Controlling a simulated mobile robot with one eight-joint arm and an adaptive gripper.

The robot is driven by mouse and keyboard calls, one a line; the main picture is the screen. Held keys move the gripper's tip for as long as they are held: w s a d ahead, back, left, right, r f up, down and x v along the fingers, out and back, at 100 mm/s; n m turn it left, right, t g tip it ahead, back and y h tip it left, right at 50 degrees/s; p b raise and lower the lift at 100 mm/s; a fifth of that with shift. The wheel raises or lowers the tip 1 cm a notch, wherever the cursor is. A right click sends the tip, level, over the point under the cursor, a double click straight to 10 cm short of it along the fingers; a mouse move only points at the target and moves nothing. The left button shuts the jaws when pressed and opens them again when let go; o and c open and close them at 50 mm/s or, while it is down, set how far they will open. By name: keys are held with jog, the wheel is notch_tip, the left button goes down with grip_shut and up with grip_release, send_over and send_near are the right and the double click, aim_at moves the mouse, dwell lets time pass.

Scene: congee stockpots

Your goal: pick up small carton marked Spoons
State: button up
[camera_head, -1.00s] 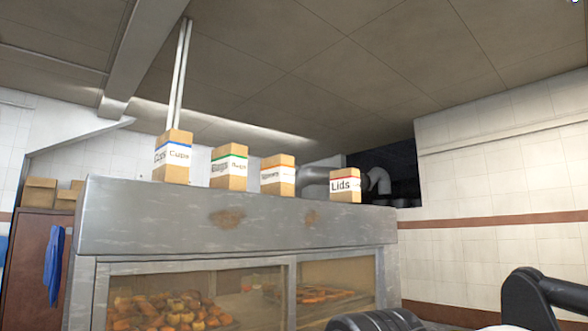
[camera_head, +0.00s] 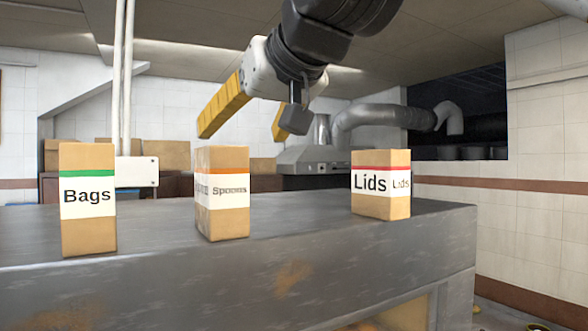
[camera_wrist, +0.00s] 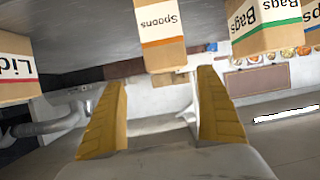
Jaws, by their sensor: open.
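The small carton marked Spoons (camera_head: 222,216) stands upright on the metal cabinet top, between the other cartons, with an orange stripe over a white label. My gripper (camera_head: 238,112) is above it, its yellow fingers spread wide and empty. In the wrist view the Spoons carton (camera_wrist: 160,36) shows at the top middle, beyond the fingertips and between their lines. My gripper's two fingers (camera_wrist: 162,82) are apart there, with nothing between them. The fingers do not touch the carton.
The Bags carton (camera_head: 88,228) stands left of the Spoons carton and the Lids carton (camera_head: 372,207) stands right, with gaps between. The cabinet top (camera_head: 300,221) is bare around them. White vertical pipes (camera_head: 124,80) and a range hood (camera_head: 314,158) are behind.

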jog(key=x, duration=0.3)
jog(key=a+p+x, duration=0.1)
jog(key=x, duration=0.2)
jog(key=s+x, duration=0.1)
jog(key=x, duration=0.2)
jog(key=shift+w+a+f+p, duration=0.2)
jog(key=shift+a+p, duration=0.05)
jog(key=shift+p, duration=0.05)
jog(key=shift+w+f, duration=0.15)
jog(key=shift+w, duration=0.15)
jog(key=shift+s, duration=0.15)
jog(key=c, duration=1.5)
